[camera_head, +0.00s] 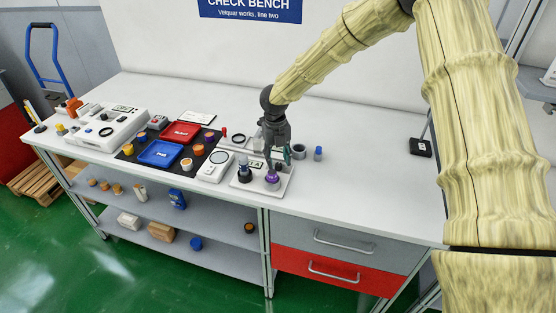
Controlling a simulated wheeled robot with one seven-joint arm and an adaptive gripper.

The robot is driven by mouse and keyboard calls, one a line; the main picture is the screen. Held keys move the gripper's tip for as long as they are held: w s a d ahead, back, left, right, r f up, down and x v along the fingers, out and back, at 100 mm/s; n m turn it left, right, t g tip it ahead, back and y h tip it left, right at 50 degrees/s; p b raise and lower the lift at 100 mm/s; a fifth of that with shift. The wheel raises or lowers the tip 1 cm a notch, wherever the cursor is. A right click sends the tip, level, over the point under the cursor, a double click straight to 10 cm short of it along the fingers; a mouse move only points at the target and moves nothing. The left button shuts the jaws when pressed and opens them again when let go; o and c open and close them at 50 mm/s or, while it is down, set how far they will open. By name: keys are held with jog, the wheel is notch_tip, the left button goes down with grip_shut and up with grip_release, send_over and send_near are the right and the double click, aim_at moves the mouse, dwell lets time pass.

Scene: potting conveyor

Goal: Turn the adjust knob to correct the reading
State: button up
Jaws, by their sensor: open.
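A white instrument (257,187) stands on the bench near its front edge, with a small display (254,164) whose reading is too small to make out. A purple knob (272,177) stands on its front right. A dark blue-black knob (244,172) stands to its left. I cannot read which one is labelled as the adjust knob. My gripper (276,161) points down just above and behind the purple knob, with its fingers open. I cannot tell whether a finger touches the knob. The gripper hides part of the instrument's back.
Left of the instrument are a white round-dial device (215,166), a blue tray (160,153), a red tray (180,132) and small jars. A grey cup (299,151) and a blue-capped bottle (318,154) stand close on the right. The bench right of them is mostly clear.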

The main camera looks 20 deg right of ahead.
jog(key=shift+s+f, duration=0.25)
jog(key=shift+f, duration=0.25)
jog(key=shift+w+f, duration=0.15)
jog(key=shift+f, duration=0.3)
jog(key=shift+r, duration=0.15)
jog(key=shift+c, duration=0.8)
grip_shut()
jog(key=shift+n, duration=0.3)
jog(key=shift+n+p, duration=0.8)
jog(key=shift+n, duration=0.4)
jog(key=shift+n+p, duration=0.55)
jog(key=shift+n, duration=0.95)
